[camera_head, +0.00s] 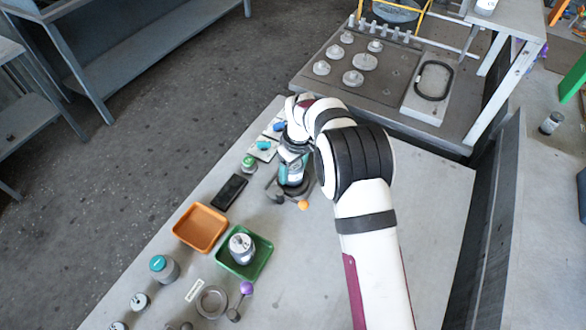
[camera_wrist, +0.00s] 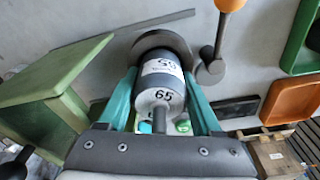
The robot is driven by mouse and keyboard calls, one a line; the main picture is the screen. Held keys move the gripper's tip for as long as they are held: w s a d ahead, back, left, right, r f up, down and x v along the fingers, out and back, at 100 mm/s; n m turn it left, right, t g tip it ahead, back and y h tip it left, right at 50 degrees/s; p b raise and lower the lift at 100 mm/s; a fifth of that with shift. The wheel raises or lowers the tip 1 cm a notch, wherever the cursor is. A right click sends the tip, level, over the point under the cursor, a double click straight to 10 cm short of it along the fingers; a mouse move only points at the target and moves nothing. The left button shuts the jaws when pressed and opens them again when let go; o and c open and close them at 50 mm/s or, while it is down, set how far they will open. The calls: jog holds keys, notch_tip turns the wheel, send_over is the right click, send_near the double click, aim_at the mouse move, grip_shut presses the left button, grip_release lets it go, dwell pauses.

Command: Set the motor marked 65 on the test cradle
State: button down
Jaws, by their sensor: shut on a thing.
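The motor marked 65 (camera_wrist: 160,97) is a grey cylinder with a white label and a shaft stub, in the middle of the wrist view. My gripper (camera_wrist: 161,88) has its teal fingers shut on its sides. In the head view my gripper (camera_head: 292,172) is low over the table, and it mostly hides the motor. A dark round cradle-like base (camera_wrist: 163,42) lies right at the motor's far end, beside a lever with an orange knob (camera_wrist: 231,4). The knob also shows in the head view (camera_head: 303,204). I cannot tell whether the motor touches the base.
An orange tray (camera_head: 187,238) and a green tray (camera_head: 222,262) stand at the left; the green one holds another motor (camera_head: 241,246). A teal-topped motor (camera_head: 163,269), a purple-knobbed lever (camera_head: 246,288) and a dark flat device (camera_head: 230,192) lie nearby. The table's right side is clear.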

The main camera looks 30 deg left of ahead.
jog(key=shift+f, duration=0.4)
grip_release()
jog(key=shift+r, duration=3.8)
jog(key=s+d+r+m, duration=0.4)
jog(key=d+r, duration=0.1)
jog(key=d, duration=0.3)
jog(key=s+d+r+m, duration=0.4)
jog(key=d, duration=0.4)
jog(key=s+d+r+m, duration=0.3)
jog(key=d+r+m, duration=0.15)
jog(key=d, duration=0.35)
jog(key=s+d+m, duration=0.3)
jog(key=s, duration=0.5)
jog(key=s+d+f+m, duration=0.1)
jog(key=s+d+m, duration=0.3)
jog(key=s, duration=0.4)
jog(key=shift+f+g, duration=0.3)
